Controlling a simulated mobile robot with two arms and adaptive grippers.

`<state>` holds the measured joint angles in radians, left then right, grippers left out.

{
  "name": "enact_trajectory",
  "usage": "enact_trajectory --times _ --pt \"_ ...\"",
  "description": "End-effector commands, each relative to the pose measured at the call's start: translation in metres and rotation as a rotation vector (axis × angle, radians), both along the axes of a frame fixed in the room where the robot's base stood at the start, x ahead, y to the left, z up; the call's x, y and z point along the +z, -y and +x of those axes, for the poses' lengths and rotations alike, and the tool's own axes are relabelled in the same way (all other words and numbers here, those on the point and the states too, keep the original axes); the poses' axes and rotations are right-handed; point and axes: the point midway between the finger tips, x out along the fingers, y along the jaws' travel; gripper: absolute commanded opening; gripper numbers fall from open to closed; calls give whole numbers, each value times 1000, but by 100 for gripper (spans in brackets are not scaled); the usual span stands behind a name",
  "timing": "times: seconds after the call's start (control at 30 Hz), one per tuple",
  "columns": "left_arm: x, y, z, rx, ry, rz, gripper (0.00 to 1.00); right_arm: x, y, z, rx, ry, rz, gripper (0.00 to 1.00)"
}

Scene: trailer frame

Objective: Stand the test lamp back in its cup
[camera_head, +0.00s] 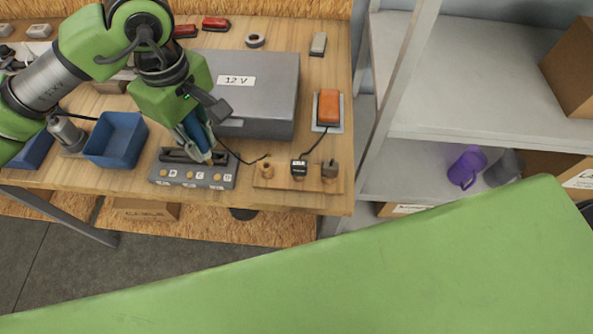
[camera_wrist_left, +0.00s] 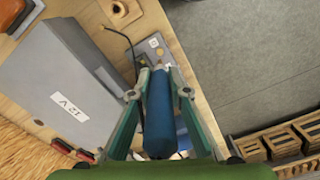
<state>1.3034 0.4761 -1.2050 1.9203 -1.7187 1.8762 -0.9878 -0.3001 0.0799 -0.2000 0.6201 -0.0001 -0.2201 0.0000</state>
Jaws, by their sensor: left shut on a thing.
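My left gripper (camera_head: 200,145) is shut on a blue cylindrical handle, which I take for the test lamp (camera_head: 197,134). The gripper points down over the workbench, by the right part of the grey panel box. In the left wrist view the blue test lamp (camera_wrist_left: 159,122) lies between the two fingers, its narrower end pointing away from the camera. The lamp's tip is close to the panel box, but I cannot tell whether it touches. A small metal cylinder (camera_head: 66,134) stands at the left of the bench; I cannot tell whether it is the cup. My right gripper is not in view.
The grey panel box (camera_head: 192,180) and a wooden board with pegs (camera_head: 283,181) lie along the bench's front edge. Behind stands a large grey 12 V case (camera_head: 262,80). A blue bin (camera_head: 116,141) is left of the gripper. A black cable (camera_head: 236,156) crosses the bench.

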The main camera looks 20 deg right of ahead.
Motion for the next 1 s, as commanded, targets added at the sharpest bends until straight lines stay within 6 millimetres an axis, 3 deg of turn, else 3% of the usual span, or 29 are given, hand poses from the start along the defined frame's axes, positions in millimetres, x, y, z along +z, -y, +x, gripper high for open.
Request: enact_trajectory --times 0.3,0.57,1.0 --pt "17 0 0 0 1 0 9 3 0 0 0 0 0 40" --pt "17 1 0 -1 0 0 9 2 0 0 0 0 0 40" --pt "15 48 -6 -2 1 -1 9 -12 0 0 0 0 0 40"
